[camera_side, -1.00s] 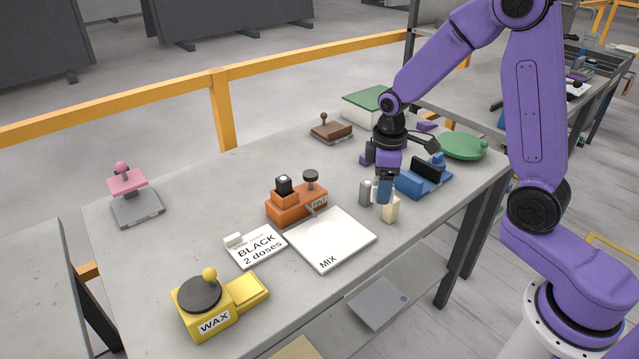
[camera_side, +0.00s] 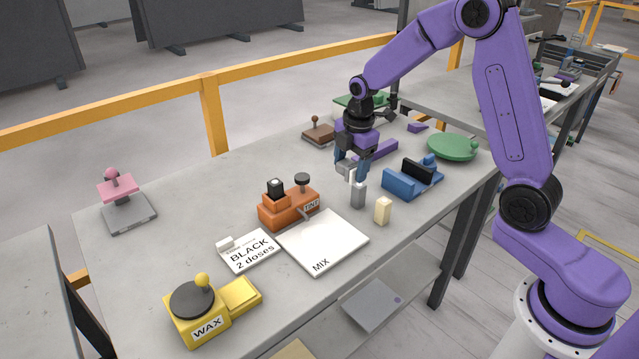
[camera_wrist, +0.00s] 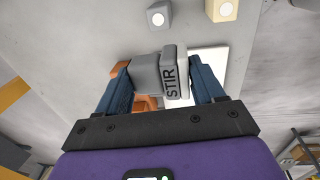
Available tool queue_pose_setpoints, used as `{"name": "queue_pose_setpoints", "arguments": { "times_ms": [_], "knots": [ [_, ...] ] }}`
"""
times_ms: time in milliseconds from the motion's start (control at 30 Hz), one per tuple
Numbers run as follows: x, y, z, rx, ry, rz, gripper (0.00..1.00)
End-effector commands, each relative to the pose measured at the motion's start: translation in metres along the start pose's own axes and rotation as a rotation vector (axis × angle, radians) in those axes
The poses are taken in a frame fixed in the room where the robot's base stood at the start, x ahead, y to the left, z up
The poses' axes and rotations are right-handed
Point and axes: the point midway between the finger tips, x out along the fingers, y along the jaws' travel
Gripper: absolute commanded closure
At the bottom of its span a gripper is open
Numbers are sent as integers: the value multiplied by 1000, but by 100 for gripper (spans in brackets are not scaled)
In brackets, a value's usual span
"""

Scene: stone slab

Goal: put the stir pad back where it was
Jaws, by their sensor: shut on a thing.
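The stir pad (camera_wrist: 171,78) is a grey block with a lighter face marked STIR. It sits between the blue fingers of my gripper (camera_wrist: 163,82) in the wrist view, and the gripper is shut on it. In the side view my gripper (camera_side: 348,166) holds the pad (camera_side: 346,171) above the slab, behind the upright grey block. My fingers partly hide the pad there.
A grey block (camera_side: 358,196) and a cream block (camera_side: 382,211) stand close in front. Right is a blue holder (camera_side: 412,183) with a black piece; left are the orange TINT unit (camera_side: 285,208) and white MIX plate (camera_side: 322,242).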

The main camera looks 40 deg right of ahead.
Motion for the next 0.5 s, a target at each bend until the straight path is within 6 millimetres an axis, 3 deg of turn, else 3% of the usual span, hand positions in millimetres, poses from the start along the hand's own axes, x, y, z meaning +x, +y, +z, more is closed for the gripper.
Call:
{"name": "queue_pose_setpoints", "arguments": {
  "times_ms": [300,500],
  "knots": [
    [34,53,1,2,0,-1,71],
    [66,73,2,3,0,-1,71]
  ]
}}
